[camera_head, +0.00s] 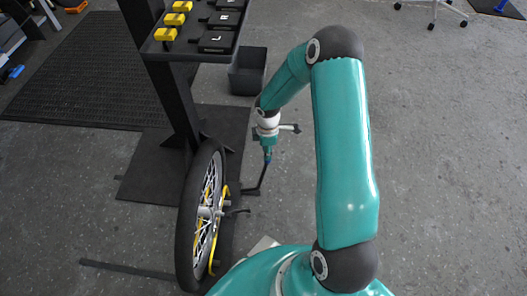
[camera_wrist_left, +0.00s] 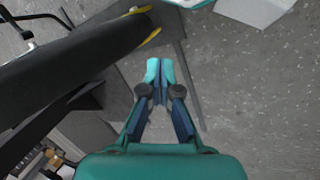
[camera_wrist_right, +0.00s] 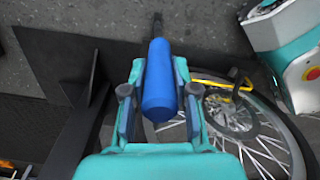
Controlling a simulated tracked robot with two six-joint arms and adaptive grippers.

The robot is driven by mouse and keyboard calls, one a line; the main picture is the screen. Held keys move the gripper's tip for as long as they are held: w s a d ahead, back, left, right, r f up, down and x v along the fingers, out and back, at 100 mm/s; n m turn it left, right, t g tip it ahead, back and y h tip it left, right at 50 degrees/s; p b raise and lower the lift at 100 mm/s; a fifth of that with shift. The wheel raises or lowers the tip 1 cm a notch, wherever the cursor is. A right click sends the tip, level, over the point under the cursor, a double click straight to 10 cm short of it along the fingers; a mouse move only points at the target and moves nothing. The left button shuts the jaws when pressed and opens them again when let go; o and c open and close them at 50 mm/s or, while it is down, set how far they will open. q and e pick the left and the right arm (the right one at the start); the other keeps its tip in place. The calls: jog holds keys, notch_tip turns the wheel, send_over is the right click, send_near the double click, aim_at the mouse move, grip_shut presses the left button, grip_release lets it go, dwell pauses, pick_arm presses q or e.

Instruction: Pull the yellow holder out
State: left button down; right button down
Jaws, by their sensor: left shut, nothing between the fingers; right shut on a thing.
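The yellow holder (camera_head: 214,262) is a curved yellow frame around the spoked wheel (camera_head: 187,245), which stands upright with a black tyre. Part of the holder shows behind my right gripper in the right wrist view (camera_wrist_right: 212,84), and its yellow ends show past the tyre in the left wrist view (camera_wrist_left: 152,36). My right gripper (camera_head: 267,152) is shut on a blue handle (camera_wrist_right: 159,82) of a bent black rod (camera_head: 262,176), right of the wheel. My left gripper (camera_wrist_left: 160,70) is shut and empty beside the tyre; the head view does not show it.
A dark shelf (camera_head: 192,50) with yellow blocks and black lettered boxes stands on a black post (camera_head: 168,95) behind the wheel. A dark bin (camera_head: 248,72) sits on the floor beside it. The concrete floor at the right is mostly clear.

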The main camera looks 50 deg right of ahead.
jog(key=shift+s, duration=0.1)
jog(key=c, duration=0.9)
grip_release()
notch_tip(320, 180, up, 12)
jog(key=shift+f, duration=0.1)
jog(key=shift+a, duration=0.1)
